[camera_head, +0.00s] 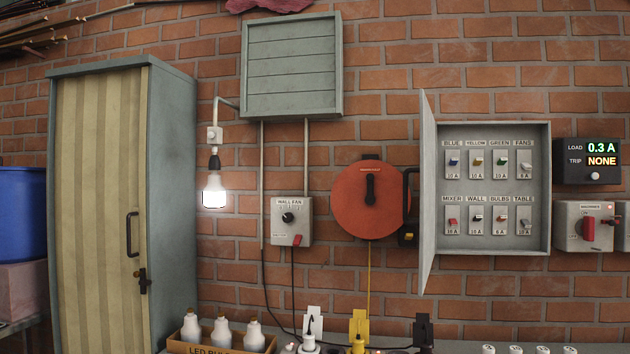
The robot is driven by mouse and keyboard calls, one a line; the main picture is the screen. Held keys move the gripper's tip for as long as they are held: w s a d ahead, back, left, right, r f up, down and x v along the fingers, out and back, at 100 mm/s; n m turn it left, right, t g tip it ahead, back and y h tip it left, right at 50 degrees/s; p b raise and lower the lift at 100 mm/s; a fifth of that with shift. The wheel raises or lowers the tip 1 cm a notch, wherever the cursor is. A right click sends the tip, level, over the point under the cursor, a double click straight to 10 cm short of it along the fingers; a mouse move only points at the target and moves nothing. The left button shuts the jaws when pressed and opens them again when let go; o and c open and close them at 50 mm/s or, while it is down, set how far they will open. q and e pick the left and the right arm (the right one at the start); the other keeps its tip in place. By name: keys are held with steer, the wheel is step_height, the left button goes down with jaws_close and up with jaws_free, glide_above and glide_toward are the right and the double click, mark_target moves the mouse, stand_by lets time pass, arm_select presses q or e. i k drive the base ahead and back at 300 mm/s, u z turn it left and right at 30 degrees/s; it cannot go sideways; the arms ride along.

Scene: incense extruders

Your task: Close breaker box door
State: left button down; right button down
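The grey breaker box (545,190) is mounted on the brick wall right of centre. Its door (427,190) is hinged on the left side and stands wide open, seen nearly edge-on and jutting out from the wall. Inside are two rows of labelled breakers, with a yellow-switched one (478,162) in the upper row and a red-switched one (452,220) in the lower row. Neither of my grippers shows in the head view.
A red round reel (366,205) with a black bracket hangs close left of the door. A load display (588,161) and a grey switch box (582,227) sit to the right. Bulbs in a box (222,345) and plugs stand along the bottom. A tall cabinet (175,190) is at left.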

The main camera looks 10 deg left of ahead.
mark_target(427, 169)
steer(key=u, duration=0.55)
steer(key=i, duration=1.55)
steer(key=z, duration=1.35)
steer(key=i, duration=0.3)
steer(key=z, duration=0.45)
